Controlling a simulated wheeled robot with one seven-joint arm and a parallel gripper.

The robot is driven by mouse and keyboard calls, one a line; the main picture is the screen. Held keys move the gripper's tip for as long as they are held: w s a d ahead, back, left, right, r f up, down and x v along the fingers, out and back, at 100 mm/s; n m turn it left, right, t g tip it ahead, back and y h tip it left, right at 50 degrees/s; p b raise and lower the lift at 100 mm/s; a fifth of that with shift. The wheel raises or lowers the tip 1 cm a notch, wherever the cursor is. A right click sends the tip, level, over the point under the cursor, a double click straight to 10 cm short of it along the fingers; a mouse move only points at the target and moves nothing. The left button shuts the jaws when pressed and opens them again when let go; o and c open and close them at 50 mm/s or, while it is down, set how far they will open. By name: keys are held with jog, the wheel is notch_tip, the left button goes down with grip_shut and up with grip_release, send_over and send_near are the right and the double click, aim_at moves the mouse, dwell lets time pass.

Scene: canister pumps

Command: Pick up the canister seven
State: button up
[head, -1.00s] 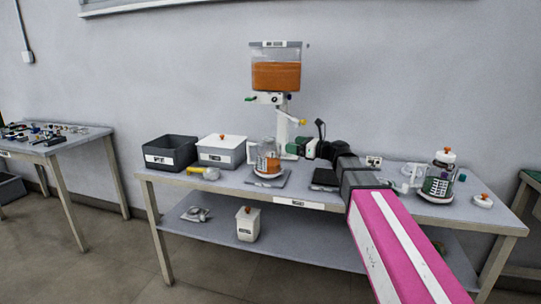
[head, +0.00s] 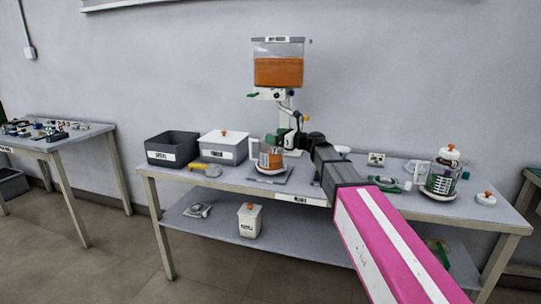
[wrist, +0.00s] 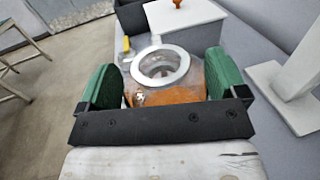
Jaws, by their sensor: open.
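A clear canister with orange contents (head: 268,160) stands on a white round base below the dispenser. My gripper (head: 284,141) is at the canister. In the wrist view, the green fingers of my gripper (wrist: 161,80) are apart, one on each side of the canister. I cannot tell whether they touch it. The canister's lower part is hidden in the wrist view, and no number on it is legible.
The dispenser with an orange-filled hopper (head: 278,72) rises just behind. A dark open bin (head: 172,158) and a white-lidded box (head: 222,153) stand to the left. Another canister with a white lid (head: 442,187) stands at the table's right. The yellow-handled tool (head: 203,166) lies in front.

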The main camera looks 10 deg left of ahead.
jog(key=shift+w+a, duration=0.1)
jog(key=shift+a, duration=0.2)
jog(key=c, duration=1.5)
jog(key=shift+c, duration=0.9)
jog(key=shift+r, duration=0.15)
